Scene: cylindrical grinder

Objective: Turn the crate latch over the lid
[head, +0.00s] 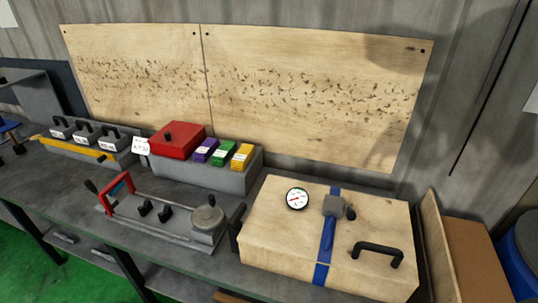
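The crate (276,236) is a pale wooden box at the lower right of the head view, with its lid (375,225) lying on top. A blue strap (321,274) runs over it from back to front. The latch (334,206) is a grey block on the strap near the middle of the lid, with a dark knob (351,215) on its right side. A blue bar (328,236) extends from the block toward the front. A black handle (378,252) is at the lid's front right, and a round white gauge (297,198) is at its back left. Neither gripper shows.
Left of the crate is a grey fixture (160,225) with a red frame and a round knob. Behind it stands a grey bin (225,182) with a red box and coloured packs. A board (437,240) and brown panel (477,262) stand close to the crate's right.

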